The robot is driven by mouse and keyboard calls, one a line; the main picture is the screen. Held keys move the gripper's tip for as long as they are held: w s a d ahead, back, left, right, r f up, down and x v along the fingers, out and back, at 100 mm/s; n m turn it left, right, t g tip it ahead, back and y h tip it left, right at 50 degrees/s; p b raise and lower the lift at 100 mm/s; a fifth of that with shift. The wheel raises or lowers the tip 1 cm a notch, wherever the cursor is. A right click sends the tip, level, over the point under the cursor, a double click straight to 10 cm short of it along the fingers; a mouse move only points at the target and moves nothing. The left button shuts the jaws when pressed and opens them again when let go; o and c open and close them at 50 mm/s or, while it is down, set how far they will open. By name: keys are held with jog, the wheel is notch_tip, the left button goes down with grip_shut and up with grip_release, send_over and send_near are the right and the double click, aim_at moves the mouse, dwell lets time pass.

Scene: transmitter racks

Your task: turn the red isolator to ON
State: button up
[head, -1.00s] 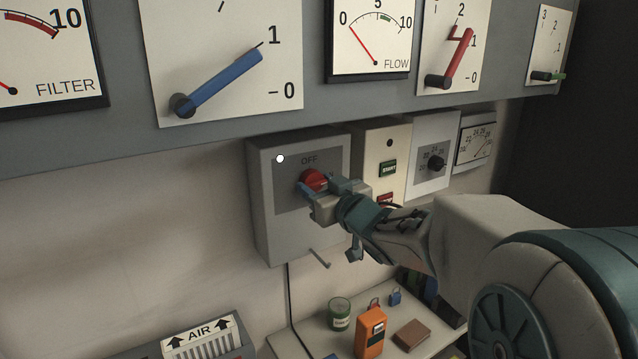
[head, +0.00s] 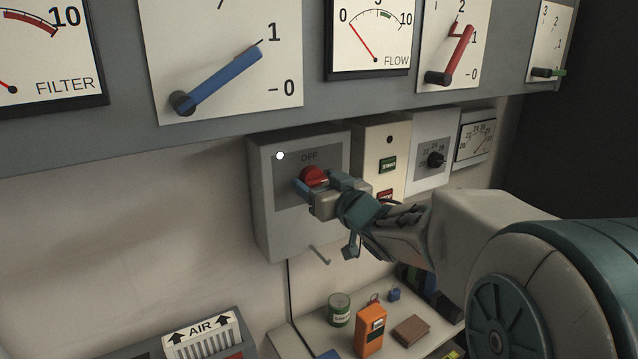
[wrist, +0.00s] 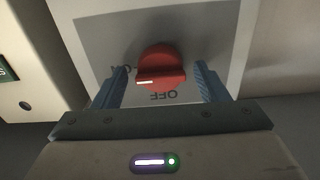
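The red isolator knob (head: 313,176) sits on a grey plate on the light grey box (head: 262,200), with OFF printed above it. In the wrist view the picture is upside down, and the red knob (wrist: 163,62) has its white mark at the left, towards the partly hidden ON lettering (wrist: 121,70). My gripper (wrist: 162,78) is open, with one blue finger on each side of the knob and gaps showing between. In the head view my gripper (head: 322,188) is at the knob's lower right and hides part of the plate.
A white round spot (head: 280,156) shows at the box's upper left. A start/stop panel (head: 370,150) and a black dial (head: 436,160) stand to the right. The blue lever (head: 222,80) is on the panel above. A shelf below holds an orange device (head: 370,330) and a green jar (head: 339,309).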

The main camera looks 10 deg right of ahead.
jog(key=b+v, duration=0.1)
jog(key=v, duration=1.2)
jog(key=shift+s+b, duration=0.3)
jog(key=shift+s, duration=0.05)
jog(key=shift+d, duration=0.15)
